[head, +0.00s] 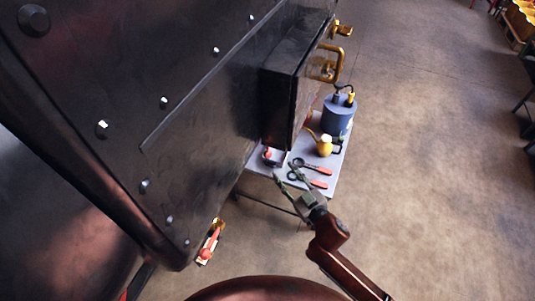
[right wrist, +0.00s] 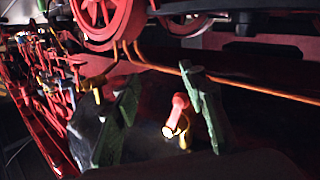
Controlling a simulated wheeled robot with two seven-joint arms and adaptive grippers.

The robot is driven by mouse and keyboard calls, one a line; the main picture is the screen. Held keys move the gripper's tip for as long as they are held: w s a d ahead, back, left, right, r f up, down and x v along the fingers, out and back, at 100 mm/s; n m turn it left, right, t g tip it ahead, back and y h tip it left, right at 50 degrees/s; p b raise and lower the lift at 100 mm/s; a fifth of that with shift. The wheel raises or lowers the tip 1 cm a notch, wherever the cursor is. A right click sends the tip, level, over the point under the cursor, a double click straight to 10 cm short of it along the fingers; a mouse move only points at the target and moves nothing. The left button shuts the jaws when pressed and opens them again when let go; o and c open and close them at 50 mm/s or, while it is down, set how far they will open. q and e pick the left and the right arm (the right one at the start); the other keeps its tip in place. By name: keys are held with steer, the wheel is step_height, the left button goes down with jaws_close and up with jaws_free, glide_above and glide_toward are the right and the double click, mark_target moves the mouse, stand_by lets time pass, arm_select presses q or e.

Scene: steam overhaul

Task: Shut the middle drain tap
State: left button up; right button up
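A drain tap (right wrist: 178,116) with a red lever and brass body shows between my right fingers in the right wrist view. Its lever points up at a slight tilt. I cannot tell whether the fingers touch it; it seems to lie beyond them. My right gripper (right wrist: 160,80) is open, its two green fingers wide apart. In the head view the right gripper (head: 287,175) shows in front of the small table. A red-handled brass fitting (head: 210,243) is at the lower edge of the dark engine there; I cannot tell which tap it is. My left gripper is not in view.
The dark riveted engine body (head: 190,80) fills the left. A small table (head: 337,165) holds a blue can (head: 339,115), a yellow oil can (head: 322,145) and red-handled tools (head: 318,167). A copper pipe (right wrist: 240,84) runs above the tap.

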mark_target(267, 155)
step_height(267, 155, up, 6)
steer(key=s+a+y, duration=0.1)
steer(key=s+a, duration=0.1)
steer(key=a, duration=0.1)
steer(key=shift+n, duration=0.4)
steer(key=x, duration=0.7)
steer(key=shift+w+d+f+b, duration=0.15)
steer(key=shift+w+b, duration=0.1)
steer(key=shift+b, duration=0.15)
steer(key=shift+c, duration=0.5)
jaws_close()
